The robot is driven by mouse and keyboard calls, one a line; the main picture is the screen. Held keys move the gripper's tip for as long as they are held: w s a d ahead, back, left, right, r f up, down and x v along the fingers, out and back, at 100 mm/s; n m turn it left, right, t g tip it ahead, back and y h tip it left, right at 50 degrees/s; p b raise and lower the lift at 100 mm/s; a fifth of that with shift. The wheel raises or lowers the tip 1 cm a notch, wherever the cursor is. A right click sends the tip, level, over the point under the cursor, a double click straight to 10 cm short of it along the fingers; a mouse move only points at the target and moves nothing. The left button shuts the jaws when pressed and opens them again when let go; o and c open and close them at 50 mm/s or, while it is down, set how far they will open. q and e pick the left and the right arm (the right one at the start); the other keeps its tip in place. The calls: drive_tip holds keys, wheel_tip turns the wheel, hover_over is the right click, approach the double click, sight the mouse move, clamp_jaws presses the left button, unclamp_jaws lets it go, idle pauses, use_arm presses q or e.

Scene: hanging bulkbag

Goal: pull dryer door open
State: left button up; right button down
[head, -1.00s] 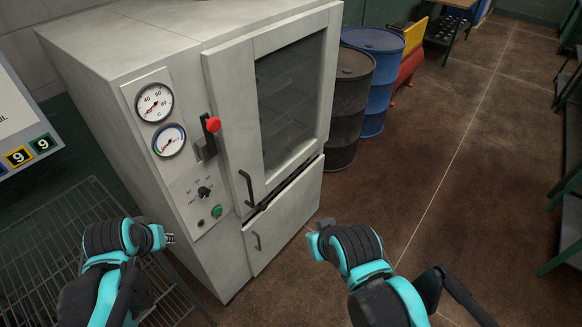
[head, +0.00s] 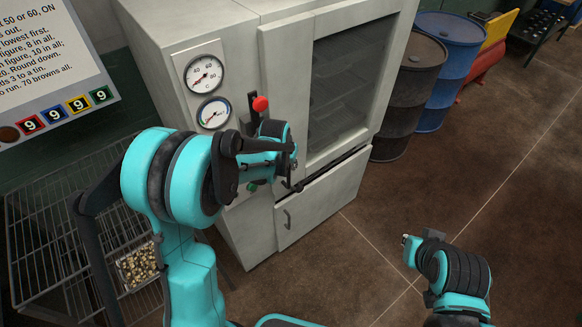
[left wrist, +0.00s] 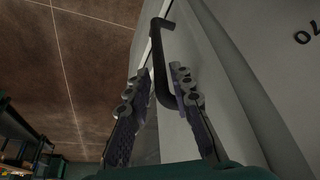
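The dryer (head: 150,45) is a pale grey cabinet. Its upper door (head: 275,75) has a dark window and looks shut. The dark door handle (left wrist: 161,60) runs between the two fingers of my left gripper (left wrist: 158,90) in the left wrist view. The fingers stand apart on either side of it, with a gap on the left; contact on the right is unclear. In the head view my left gripper (head: 287,172) is at the door's lower left and hides most of the handle. My right gripper (head: 408,241) hangs over the floor, away from the dryer; its finger gap is unclear.
A red-knobbed lever (head: 260,104) and two gauges (head: 204,75) are left of the door. A lower panel (head: 320,200) has its own handle. Dark and blue drums (head: 452,60) stand at the right. A wire rack (head: 50,220) is at the left. Floor in front is clear.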

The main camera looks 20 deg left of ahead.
use_arm(q)
drive_tip(key=shift+x, duration=1.05)
drive_tip(key=shift+a, duration=0.1)
clamp_jaws()
